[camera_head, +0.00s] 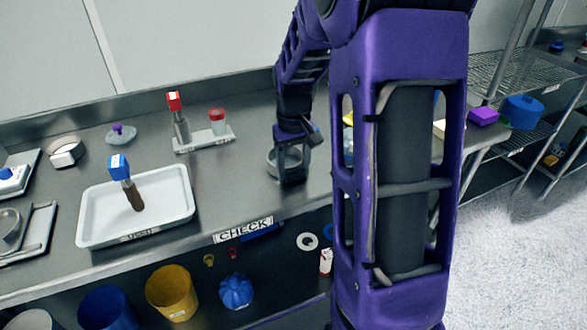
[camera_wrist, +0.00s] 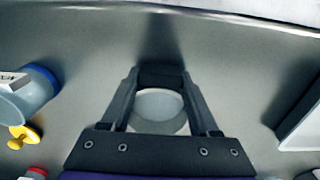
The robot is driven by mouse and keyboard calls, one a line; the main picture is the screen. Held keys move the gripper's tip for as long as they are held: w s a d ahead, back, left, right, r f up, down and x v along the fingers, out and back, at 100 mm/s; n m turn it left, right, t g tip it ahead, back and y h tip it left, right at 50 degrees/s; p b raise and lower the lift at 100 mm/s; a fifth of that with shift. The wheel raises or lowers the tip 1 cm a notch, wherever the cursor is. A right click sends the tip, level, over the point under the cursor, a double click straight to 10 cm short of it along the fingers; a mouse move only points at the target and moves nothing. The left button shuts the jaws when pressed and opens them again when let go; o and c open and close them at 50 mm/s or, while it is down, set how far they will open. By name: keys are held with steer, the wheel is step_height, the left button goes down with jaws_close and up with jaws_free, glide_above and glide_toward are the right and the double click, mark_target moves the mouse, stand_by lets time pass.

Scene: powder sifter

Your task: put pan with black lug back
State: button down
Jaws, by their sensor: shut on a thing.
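A round metal pan (camera_head: 271,160) is at my gripper (camera_head: 292,172), over the steel bench right of the middle. Its rim shows to the left of the dark fingers, which cover its right side. In the wrist view the pan (camera_wrist: 160,108) is a pale grey disc between the two fingers of my gripper (camera_wrist: 160,78). The fingers are shut on the pan. A dark piece spans the fingertips; I cannot tell whether it is the black lug. I cannot tell whether the pan touches the bench.
A white tray (camera_head: 85,228) holds a brush with a blue block top. A small white rack (camera_head: 188,147) with a red-topped brush and red-capped jar stands behind. A CHECK label (camera_head: 243,230) is on the bench's front edge. My arm hides the bench's right part.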

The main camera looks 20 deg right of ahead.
steer(key=shift+c, duration=0.6)
jaws_free()
steer(key=shift+f, duration=0.1)
step_height(320, 180, up, 12)
steer(key=p, duration=0.2)
